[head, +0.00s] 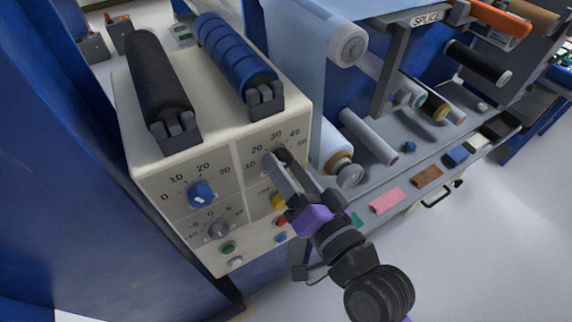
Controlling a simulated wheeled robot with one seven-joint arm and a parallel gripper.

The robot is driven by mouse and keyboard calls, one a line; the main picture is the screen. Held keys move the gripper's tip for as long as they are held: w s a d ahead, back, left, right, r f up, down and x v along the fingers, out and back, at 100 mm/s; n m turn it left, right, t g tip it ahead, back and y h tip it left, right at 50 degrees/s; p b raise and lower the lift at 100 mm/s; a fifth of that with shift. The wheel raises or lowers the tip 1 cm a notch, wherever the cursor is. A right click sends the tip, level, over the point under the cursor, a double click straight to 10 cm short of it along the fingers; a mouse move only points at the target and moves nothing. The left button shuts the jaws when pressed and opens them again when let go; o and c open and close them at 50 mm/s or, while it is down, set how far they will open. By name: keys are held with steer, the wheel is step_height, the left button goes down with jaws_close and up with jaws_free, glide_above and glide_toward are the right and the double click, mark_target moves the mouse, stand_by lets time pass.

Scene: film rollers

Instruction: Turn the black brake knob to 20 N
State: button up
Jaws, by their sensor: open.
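The black brake knob (284,154) sits on the right half of the cream control box's front face, under a scale marked from 10 to 50. My gripper (279,163) is open in front of this knob, with its fingers reaching up to it. The fingers cover part of the knob, and I cannot tell whether they touch it. The knob's pointer is hidden, so I cannot read its setting.
The cream control box (150,192) also carries a blue knob (201,194), a grey knob (218,230) and several small buttons. A black roller (156,85) and a blue roller (232,55) lie on top. A roller machine with a grey shelf (372,178) stands to the right.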

steer(key=b+v, duration=0.1)
steer(key=v, duration=0.6)
steer(key=shift+b, duration=0.4)
